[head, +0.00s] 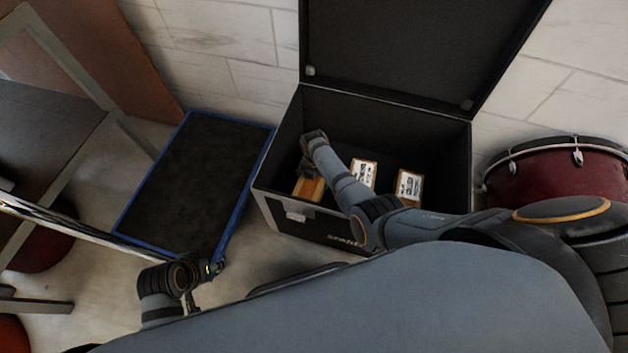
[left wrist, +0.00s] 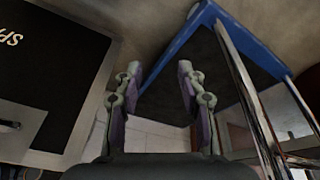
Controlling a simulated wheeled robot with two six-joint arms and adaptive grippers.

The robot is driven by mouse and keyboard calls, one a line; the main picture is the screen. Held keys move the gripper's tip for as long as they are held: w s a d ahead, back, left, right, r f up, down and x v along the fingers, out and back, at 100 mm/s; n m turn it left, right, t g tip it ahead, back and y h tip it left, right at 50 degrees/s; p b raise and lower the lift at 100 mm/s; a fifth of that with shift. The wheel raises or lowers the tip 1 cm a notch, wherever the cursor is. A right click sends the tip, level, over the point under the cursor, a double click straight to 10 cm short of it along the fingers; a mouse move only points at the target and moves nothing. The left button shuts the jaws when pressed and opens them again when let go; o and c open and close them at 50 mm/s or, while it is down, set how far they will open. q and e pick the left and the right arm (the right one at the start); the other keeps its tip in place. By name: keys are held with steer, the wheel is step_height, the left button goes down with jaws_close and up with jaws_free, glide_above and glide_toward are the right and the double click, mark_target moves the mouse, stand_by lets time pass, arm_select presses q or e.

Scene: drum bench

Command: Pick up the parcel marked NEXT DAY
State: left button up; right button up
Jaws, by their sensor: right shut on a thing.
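Three small brown parcels lie inside an open black case (head: 322,228). The left parcel (head: 308,189) is under my right gripper (head: 309,172), which reaches down into the case and is shut on it. The gripper and wrist hide part of this parcel, and no marking on it can be read. The middle parcel (head: 362,173) and the right parcel (head: 409,188) have white labels, too small to read. I cannot tell which is marked NEXT DAY. My left gripper is outside the case, low on the left; in the left wrist view (left wrist: 158,78) its fingers are apart and empty.
The case's raised lid (head: 400,45) stands behind it. A blue-edged dark platform (head: 195,170) lies to its left. A red drum (head: 560,178) is on the right. A metal-framed table (head: 75,55) stands at far left. Pale floor separates platform and case.

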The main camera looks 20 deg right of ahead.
steer(key=shift+r, duration=0.1)
arm_select(q)
step_height(320, 180, up, 4)
steer(key=a+g+p, duration=0.1)
steer(key=g+p, duration=0.1)
steer(key=p, duration=0.2)
arm_select(e)
step_height(320, 180, up, 6)
steer(key=shift+w+f, duration=0.1)
steer(key=shift+f, duration=0.15)
arm_select(q)
step_height(320, 180, down, 9)
steer(key=a+y+p, duration=0.1)
steer(key=a+p, duration=0.1)
steer(key=shift+s+a+f, duration=0.2)
steer(key=shift+s, duration=0.05)
arm_select(e)
step_height(320, 180, up, 4)
steer(key=shift+r, duration=0.2)
arm_select(q)
steer(key=shift+f, duration=0.1)
steer(key=shift+c, duration=0.6)
